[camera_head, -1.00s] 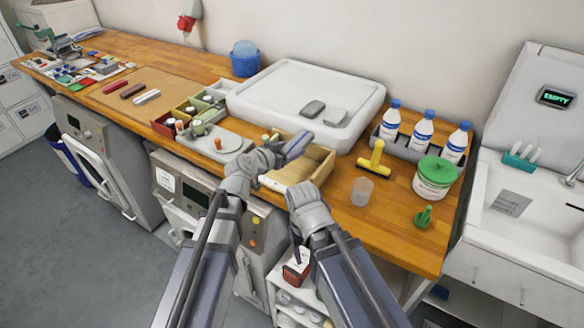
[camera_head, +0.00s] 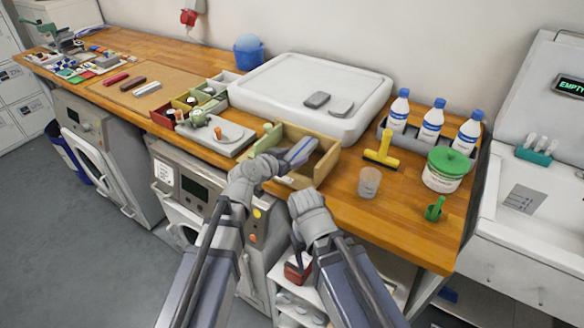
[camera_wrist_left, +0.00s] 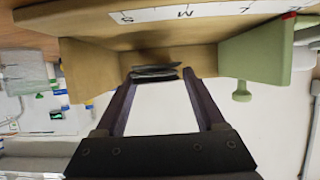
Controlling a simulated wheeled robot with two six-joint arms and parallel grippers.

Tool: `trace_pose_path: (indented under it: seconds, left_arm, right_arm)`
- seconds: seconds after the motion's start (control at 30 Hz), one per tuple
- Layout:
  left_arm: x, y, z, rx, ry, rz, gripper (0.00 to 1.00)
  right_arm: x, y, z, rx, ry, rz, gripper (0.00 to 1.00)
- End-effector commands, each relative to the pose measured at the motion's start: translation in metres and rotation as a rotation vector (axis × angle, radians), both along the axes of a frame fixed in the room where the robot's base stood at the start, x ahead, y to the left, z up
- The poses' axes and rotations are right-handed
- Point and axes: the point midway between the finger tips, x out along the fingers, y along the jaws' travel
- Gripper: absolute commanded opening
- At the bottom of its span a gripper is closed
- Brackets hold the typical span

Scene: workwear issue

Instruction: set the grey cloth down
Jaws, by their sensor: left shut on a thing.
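My left gripper (camera_head: 300,151) is over the open wooden box (camera_head: 329,165) on the worktop. In the left wrist view its two dark fingers are shut on a thin, dark grey folded cloth (camera_wrist_left: 155,71). The cloth lies across the fingertips, in front of the tan box wall. I cannot tell whether it touches the box floor. In the head view the gripper hides most of the cloth. My right gripper (camera_head: 310,204) is at the worktop's front edge, right of the left one; its fingers are not clear.
A white raised tray (camera_head: 275,83) behind the box holds two flat grey pieces. A yellow squeegee-like tool (camera_head: 382,150), a clear cup (camera_head: 369,183) and a green-lidded tub (camera_head: 445,172) stand to the right. A grey board (camera_head: 215,138) lies left.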

Motion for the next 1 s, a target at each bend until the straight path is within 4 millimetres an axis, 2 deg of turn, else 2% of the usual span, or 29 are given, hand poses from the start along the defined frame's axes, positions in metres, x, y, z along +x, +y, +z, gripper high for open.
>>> trace_pose_path:
  seconds: [0.03, 0.23, 0.67, 0.7, 0.93, 1.0]
  left_arm:
    - [0.0, 0.0, -0.01, 0.0, 0.0, 0.0, 0.17]
    - [0.0, 0.0, -0.033, 0.0, 0.0, 0.0, 0.17]
    - [0.0, 0.0, -0.036, 0.0, 0.0, 0.0, 0.17]
    - [0.0, 0.0, -0.036, 0.0, 0.0, 0.0, 0.74]
    - [0.0, 0.0, -0.035, 0.0, 0.0, 0.0, 1.0]
    - [0.0, 0.0, -0.035, 0.0, 0.0, 0.0, 1.0]
  right_arm:
    - [0.0, 0.0, -0.01, 0.0, 0.0, 0.0, 0.64]
    - [0.0, 0.0, -0.033, 0.0, 0.0, 0.0, 0.64]
    - [0.0, 0.0, -0.036, 0.0, 0.0, 0.0, 0.64]
    - [0.0, 0.0, -0.036, 0.0, 0.0, 0.0, 0.64]
    - [0.0, 0.0, -0.035, 0.0, 0.0, 0.0, 0.64]
    - [0.0, 0.0, -0.035, 0.0, 0.0, 0.0, 0.64]
